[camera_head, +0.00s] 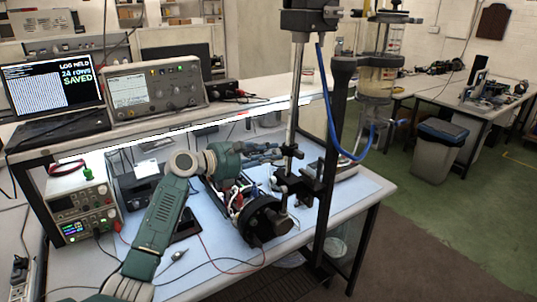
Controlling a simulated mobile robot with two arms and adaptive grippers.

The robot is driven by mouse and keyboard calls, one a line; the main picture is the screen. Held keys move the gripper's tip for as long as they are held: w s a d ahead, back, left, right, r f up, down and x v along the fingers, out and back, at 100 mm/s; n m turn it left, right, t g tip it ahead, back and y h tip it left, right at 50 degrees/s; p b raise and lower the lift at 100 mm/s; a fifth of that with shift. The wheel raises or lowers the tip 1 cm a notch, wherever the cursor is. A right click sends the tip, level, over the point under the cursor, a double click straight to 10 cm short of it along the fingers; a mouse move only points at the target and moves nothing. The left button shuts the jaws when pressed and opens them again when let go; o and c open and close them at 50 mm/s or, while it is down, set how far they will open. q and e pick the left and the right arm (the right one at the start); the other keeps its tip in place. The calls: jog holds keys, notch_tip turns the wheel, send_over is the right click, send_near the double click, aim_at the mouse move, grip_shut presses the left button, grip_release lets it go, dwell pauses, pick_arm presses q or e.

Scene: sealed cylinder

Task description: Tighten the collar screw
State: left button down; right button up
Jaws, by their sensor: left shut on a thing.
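My left gripper (272,154) reaches in from the left at the end of my green arm. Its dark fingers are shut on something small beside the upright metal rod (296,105). What they hold is too small and dark to make out; I cannot tell whether it is the collar screw. A black clamp (303,186) sits on the stand below the fingers. A clear cylinder (378,76) with metal end parts stands to the right, with a blue hose (333,125) running by it. My right gripper is not in view.
A laptop (52,92), an oscilloscope (155,88) and power supplies (80,208) stand to the left. Loose cables cross the front of the bench.

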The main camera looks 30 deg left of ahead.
pick_arm(q)
jog(key=shift+d, duration=0.1)
dwell(0.3)
jog(key=c, duration=1.7)
grip_release()
jog(key=shift+o, duration=0.8)
jog(key=shift+w+d+f, duration=0.1)
jog(key=shift+w+d, duration=0.1)
jog(key=shift+w, duration=0.15)
jog(key=shift+s+a, duration=0.25)
jog(key=shift+s, duration=0.15)
jog(key=v, duration=1.1)
jog(key=shift+d, duration=0.1)
